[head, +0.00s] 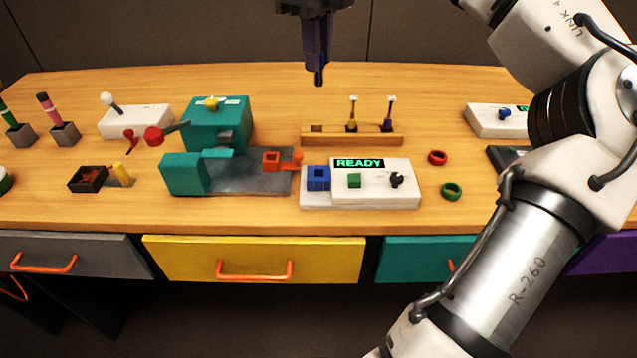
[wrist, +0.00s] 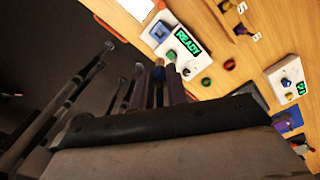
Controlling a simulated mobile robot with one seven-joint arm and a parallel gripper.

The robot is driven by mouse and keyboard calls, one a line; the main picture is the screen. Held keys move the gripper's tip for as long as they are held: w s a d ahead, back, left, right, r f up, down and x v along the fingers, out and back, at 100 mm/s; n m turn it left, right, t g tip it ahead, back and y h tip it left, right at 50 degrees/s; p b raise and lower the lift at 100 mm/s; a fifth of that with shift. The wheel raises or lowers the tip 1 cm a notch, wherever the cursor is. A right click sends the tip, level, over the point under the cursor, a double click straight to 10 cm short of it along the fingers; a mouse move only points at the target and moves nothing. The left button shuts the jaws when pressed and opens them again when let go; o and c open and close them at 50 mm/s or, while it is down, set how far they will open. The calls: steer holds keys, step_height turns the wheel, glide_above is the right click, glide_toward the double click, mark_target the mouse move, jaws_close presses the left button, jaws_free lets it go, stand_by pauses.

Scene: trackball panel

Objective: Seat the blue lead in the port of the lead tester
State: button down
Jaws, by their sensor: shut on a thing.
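My gripper (head: 317,58) hangs high above the back of the table, pointing down, shut on the blue lead. The lead's dark lower end (head: 319,78) shows below the fingers; most of it is hidden between them. In the wrist view a small blue part of the lead (wrist: 158,73) shows between the fingertips. The lead tester (head: 376,196) is a white box at the table's front middle with a green READY display (head: 359,163). Its port is a blue square block (head: 318,178) with a dark opening at the left end. The lead is well above and apart from it.
A wooden rack (head: 350,139) behind the tester holds a yellow lead (head: 352,118) and a purple lead (head: 388,118); its left place is empty. A teal press (head: 218,125) stands left. Red (head: 438,157) and green (head: 451,191) rings lie right of the tester.

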mark_target(318, 86)
steer(key=n, duration=0.4)
steer(key=shift+n, duration=0.3)
steer(key=shift+f+b, duration=0.3)
step_height(318, 86, down, 19)
steer(key=shift+f+b, duration=0.2)
steer(key=shift+b, duration=0.4)
steer(key=shift+f, duration=0.1)
steer(key=shift+f, duration=0.15)
steer(key=c, duration=1.4)
jaws_free()
step_height(318, 86, up, 12)
steer(key=shift+r, duration=0.25)
